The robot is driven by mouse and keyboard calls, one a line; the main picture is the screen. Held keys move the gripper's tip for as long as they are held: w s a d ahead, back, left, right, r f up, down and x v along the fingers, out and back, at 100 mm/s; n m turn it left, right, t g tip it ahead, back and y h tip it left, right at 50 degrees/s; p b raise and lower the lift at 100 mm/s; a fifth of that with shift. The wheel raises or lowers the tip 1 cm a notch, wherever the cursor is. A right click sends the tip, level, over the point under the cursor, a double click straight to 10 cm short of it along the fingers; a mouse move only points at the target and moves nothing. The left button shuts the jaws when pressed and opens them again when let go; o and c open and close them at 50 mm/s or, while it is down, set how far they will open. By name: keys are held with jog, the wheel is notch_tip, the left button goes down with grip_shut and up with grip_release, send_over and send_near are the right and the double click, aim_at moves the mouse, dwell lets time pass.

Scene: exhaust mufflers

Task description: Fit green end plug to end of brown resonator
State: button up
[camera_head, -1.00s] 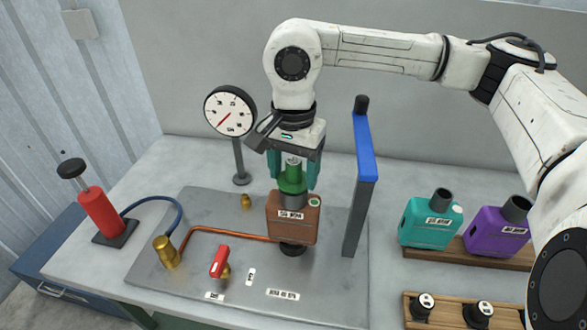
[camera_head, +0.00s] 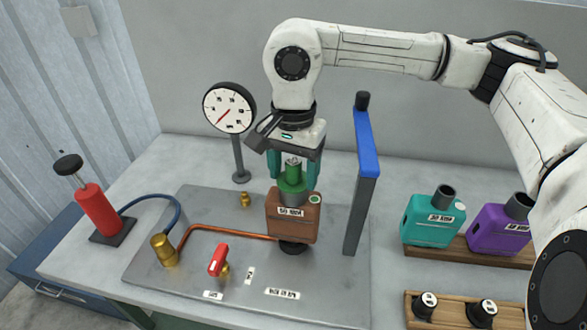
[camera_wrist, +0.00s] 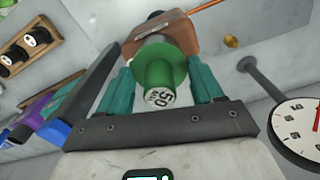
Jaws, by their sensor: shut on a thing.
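The brown resonator (camera_head: 291,222) stands upright on the grey plate, its grey neck (camera_head: 293,197) pointing up. The green end plug (camera_head: 292,180) sits at the top of that neck, its wide flange at or against the neck's end. My gripper (camera_head: 293,183) points down with its teal fingers on both sides of the plug and is shut on it. In the wrist view the plug (camera_wrist: 158,75) shows its end marked "50" between the fingers, with the brown resonator (camera_wrist: 165,32) beyond. How deep the plug sits in the neck is hidden.
A blue-topped clamp post (camera_head: 366,155) stands close right of the resonator. A gauge (camera_head: 229,108) stands behind left, a red-handled valve (camera_head: 218,260) in front. Teal (camera_head: 433,217) and purple (camera_head: 500,230) resonators and a rack of plugs (camera_head: 455,311) are at right. A red pump (camera_head: 98,210) stands at left.

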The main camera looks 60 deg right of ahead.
jog(key=o, duration=1.1)
jog(key=shift+c, duration=0.2)
notch_tip(320, 180, up, 11)
jog(key=shift+f+b, duration=0.1)
jog(key=shift+b, duration=0.55)
